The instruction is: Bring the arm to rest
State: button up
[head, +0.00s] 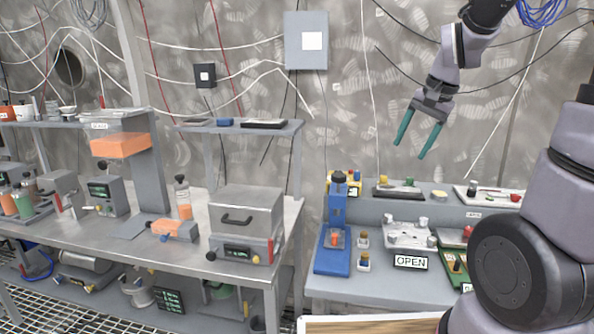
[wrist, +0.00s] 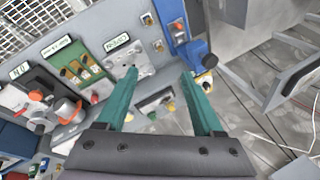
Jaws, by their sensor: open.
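My gripper (head: 418,134) hangs in the air at the upper right of the head view, above the right-hand bench. Its two teal fingers are spread apart with nothing between them. The same open fingers show in the wrist view (wrist: 168,98), pointing towards the bench. My arm is bent, with its grey links at the right of the head view. The gripper touches nothing that I can see.
The right bench holds a blue press-like device (head: 335,240), a grey fixture (head: 405,232) by an OPEN sign (head: 410,262), and small bottles. The left bench carries a grey metal box (head: 245,218) and instruments. A shelf (head: 240,128) stands behind. Cables hang along the wall.

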jog(key=s+a+r+n+t, duration=0.2)
jog(key=s+r+n+t, duration=0.1)
jog(key=s+r, duration=0.6)
jog(key=s, duration=0.4)
jog(key=shift+s+a+r+n+t, duration=0.25)
jog(key=shift+s+a+n+t, duration=0.05)
jog(key=shift+s+n, duration=0.1)
